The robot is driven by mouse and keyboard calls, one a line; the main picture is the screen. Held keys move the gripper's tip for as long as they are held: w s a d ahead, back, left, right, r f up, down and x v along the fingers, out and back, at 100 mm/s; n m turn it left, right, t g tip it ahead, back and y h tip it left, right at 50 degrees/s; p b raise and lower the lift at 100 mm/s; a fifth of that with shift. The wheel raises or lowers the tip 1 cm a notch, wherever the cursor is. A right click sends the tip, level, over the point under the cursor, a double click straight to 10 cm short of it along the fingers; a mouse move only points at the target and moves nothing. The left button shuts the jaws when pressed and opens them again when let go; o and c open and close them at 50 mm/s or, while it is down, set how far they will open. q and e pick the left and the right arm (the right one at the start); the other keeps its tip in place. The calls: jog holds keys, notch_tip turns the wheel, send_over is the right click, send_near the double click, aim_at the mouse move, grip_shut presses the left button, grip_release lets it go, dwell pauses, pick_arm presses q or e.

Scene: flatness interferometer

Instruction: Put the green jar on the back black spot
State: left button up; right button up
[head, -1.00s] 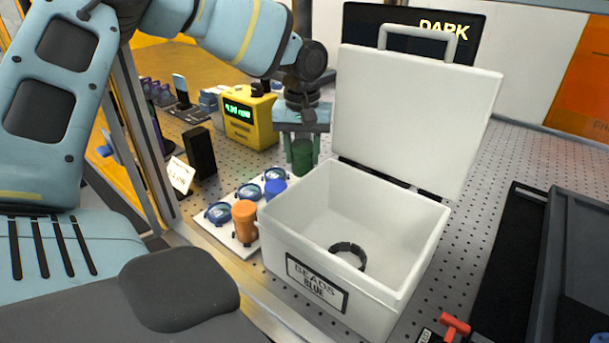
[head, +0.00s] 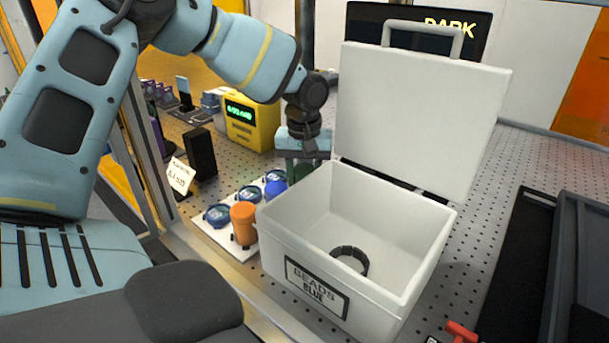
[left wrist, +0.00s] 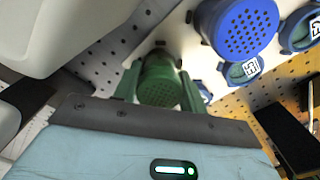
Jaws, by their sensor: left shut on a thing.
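My left gripper (head: 300,166) is shut on the green jar (head: 291,170), just behind the white box's left back corner. In the head view the box and gripper hide most of the jar. In the left wrist view the green jar (left wrist: 160,82) sits between the fingers (left wrist: 158,86), its perforated top facing the camera. It is close to the white plate (head: 213,230); I cannot tell whether it touches it. I cannot make out the back black spot in either view. My right gripper is not in view.
An open white box (head: 300,245) labelled BEADS BLUE stands right of the gripper, a dark ring (head: 350,259) inside. An orange jar (head: 243,222) and a blue jar (head: 275,188) stand by blue-rimmed discs on the plate. A yellow meter (head: 252,122) is behind.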

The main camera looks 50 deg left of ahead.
aim_at(304, 168)
pick_arm(q)
jog(key=o, duration=1)
jog(key=shift+f, duration=0.1)
notch_tip(304, 168, up, 12)
jog(key=shift+r, duration=0.2)
